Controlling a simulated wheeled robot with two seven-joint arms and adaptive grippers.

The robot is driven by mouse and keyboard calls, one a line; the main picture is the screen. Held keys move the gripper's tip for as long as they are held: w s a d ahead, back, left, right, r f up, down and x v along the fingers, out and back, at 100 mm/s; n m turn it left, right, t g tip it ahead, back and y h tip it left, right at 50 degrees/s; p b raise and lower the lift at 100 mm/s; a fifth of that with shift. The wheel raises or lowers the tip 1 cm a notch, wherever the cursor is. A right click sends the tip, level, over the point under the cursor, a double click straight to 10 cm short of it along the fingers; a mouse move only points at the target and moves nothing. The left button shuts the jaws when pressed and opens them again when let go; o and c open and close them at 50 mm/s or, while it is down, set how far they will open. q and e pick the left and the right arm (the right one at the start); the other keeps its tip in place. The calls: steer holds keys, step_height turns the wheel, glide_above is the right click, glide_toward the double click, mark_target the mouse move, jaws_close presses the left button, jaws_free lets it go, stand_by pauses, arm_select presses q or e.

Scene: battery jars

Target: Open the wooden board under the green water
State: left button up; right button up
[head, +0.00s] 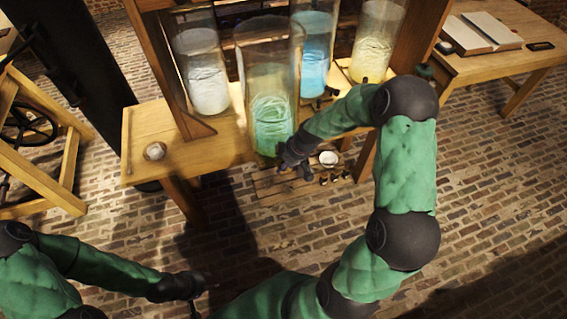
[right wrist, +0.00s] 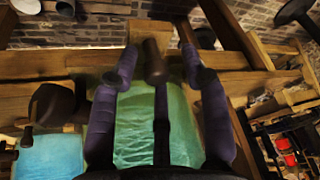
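The green water stands in a tall glass jar (head: 270,95) on a wooden bench, and its green side also shows in the right wrist view (right wrist: 145,125). My right gripper (head: 293,158) is at the bench's front edge, just below this jar. In the right wrist view its dark fingers (right wrist: 157,65) are spread around a brown peg-like handle (right wrist: 154,62), with gaps beside it. A light wooden piece (right wrist: 148,30) shows behind the handle. I cannot clearly make out the board under the green water. My left gripper (head: 195,289) hangs empty over the floor, fingers apart.
Jars with white (head: 203,75), blue (head: 314,55) and yellow (head: 373,45) water stand on the same bench (head: 145,125). A low slatted wooden platform (head: 275,188) with small items lies below. A table with an open book (head: 480,32) is at right. The brick floor in front is clear.

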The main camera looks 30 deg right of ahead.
steer(key=v, duration=1.1)
steer(key=shift+r, duration=0.3)
steer(key=shift+s+f, duration=0.1)
steer(key=s+a+f+m+g+y, duration=0.1)
steer(key=s+a+f+m, duration=0.25)
steer(key=a+f, duration=0.6)
steer(key=s+a+f+m+g, duration=0.2)
steer(key=s+a+f+m, duration=0.15)
steer(key=a+f, duration=0.6)
steer(key=s+a+f+m, duration=0.1)
steer(key=s+a+f, duration=0.3)
steer(key=s+f, duration=0.2)
steer(key=shift+s+a+f+m+y, duration=0.3)
steer(key=shift+s+f+m, duration=0.1)
steer(key=shift+s, duration=0.5)
